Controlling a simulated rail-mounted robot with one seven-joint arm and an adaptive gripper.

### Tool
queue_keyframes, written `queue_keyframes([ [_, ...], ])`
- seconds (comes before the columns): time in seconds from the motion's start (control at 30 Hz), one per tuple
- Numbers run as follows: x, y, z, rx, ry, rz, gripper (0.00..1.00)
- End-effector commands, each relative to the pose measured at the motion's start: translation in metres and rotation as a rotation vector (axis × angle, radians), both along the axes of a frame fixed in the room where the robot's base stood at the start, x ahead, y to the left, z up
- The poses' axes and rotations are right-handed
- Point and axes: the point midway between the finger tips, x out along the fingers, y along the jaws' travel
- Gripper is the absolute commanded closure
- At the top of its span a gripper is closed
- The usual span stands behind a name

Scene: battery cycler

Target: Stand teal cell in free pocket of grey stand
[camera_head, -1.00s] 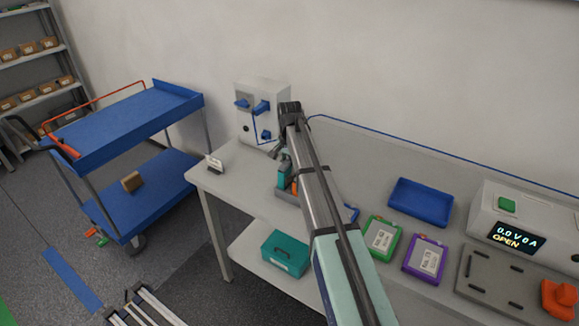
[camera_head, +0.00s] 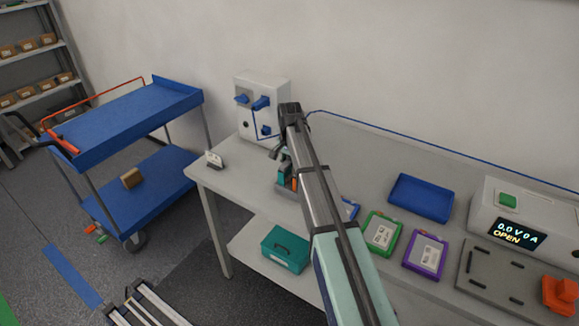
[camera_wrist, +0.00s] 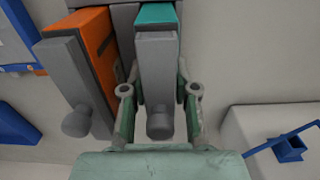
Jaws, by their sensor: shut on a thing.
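The teal cell (camera_wrist: 160,14) is upright between the fingers of my gripper (camera_wrist: 160,95) in the wrist view. Its grey front piece with a round knob faces the camera, and the fingers close around it from both sides. In the head view the teal cell (camera_head: 281,178) shows at the left of my arm. An orange cell (camera_wrist: 98,45) stands beside it; it also shows in the head view (camera_head: 294,184). The grey stand (camera_head: 287,190) is low under both cells, mostly hidden by my arm. I cannot tell whether the teal cell's bottom is fully seated.
A white box with blue handles (camera_head: 262,110) stands behind the stand. A small white item (camera_head: 214,160) is near the table's left edge.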

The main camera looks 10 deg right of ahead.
Motion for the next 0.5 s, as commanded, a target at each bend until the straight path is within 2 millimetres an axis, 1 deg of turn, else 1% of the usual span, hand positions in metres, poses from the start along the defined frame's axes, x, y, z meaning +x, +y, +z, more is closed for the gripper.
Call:
queue_keyframes([
  [0.47,0.0003,0.0000,0.0006,0.000,-0.001,0.000,1.00],
  [0.5,0.0003,0.0000,0.0006,0.000,-0.001,0.000,0.61],
])
